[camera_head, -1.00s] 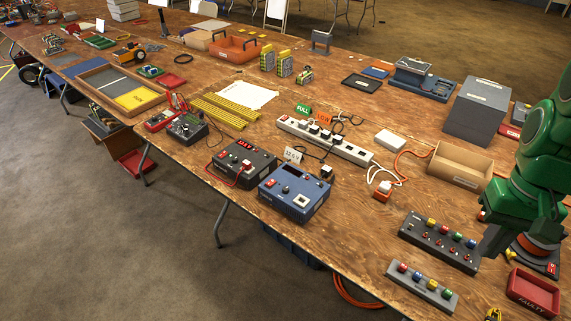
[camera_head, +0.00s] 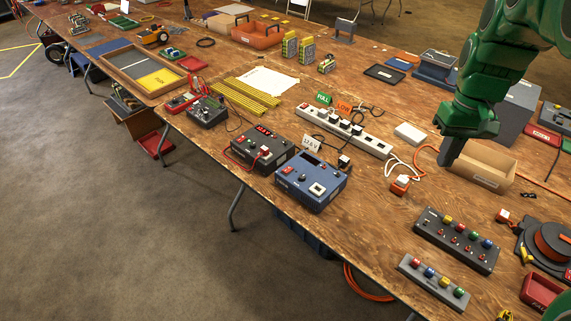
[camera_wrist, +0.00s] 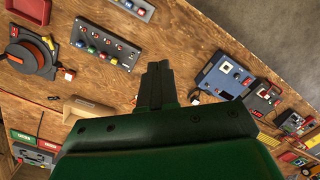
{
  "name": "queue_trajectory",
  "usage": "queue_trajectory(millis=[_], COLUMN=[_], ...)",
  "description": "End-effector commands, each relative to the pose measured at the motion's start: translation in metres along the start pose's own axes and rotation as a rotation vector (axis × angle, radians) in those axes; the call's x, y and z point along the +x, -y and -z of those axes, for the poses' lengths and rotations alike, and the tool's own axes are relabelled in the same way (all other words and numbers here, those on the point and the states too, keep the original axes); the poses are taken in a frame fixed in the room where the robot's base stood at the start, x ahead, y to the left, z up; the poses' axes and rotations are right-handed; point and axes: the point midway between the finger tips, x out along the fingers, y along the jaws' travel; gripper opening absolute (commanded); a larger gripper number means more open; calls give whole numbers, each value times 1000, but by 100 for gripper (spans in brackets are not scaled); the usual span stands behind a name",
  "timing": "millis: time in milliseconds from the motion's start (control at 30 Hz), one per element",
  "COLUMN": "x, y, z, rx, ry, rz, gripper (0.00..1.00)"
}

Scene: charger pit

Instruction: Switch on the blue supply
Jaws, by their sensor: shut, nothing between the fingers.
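The blue supply (camera_head: 318,192) sits near the front edge of the table. Its front has a dark display window, a red switch (camera_head: 287,171), dark knobs and a pale square socket. The display shows no lit digits that I can make out. The supply also shows right of centre in the wrist view (camera_wrist: 216,78). My gripper (camera_head: 446,163) is shut and empty. It hangs above the table to the right of the blue supply, clearly apart from it. In the wrist view my closed fingers (camera_wrist: 158,66) point over bare wood.
A black supply (camera_head: 258,154) with red lit digits stands left of the blue one. A white power strip (camera_head: 345,133) lies behind. An orange-and-white plug (camera_head: 400,185) and a cardboard box (camera_head: 487,177) are near my gripper. Button panels (camera_head: 456,238) lie front right.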

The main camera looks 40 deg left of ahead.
Motion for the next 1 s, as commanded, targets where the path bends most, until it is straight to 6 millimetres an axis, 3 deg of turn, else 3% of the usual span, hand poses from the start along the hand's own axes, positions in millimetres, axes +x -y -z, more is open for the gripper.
queue_trajectory(millis=[467,1000], x=[15,48], y=[48,127], z=[94,182], rx=[-196,-426], ry=[-8,-11], rz=[-7,-4], gripper=[0,0])
